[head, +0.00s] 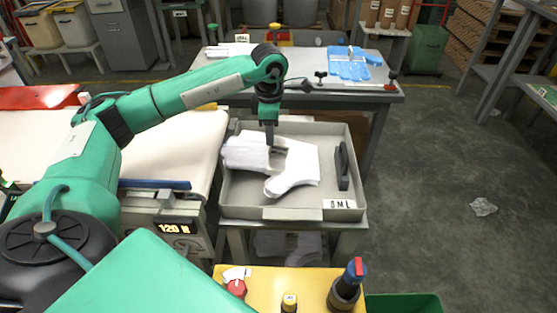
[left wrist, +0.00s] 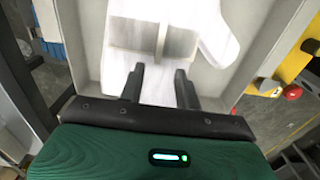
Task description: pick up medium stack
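Whether the fingertips touch the gloves I cannot tell. My right gripper is not in view.
A dark handle-like piece (head: 343,166) stands at the tray's right side. A white conveyor (head: 170,148) lies left of the tray. A table behind holds blue gloves (head: 348,64). A yellow panel with buttons (head: 265,283) stands in front. Open floor lies to the right.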

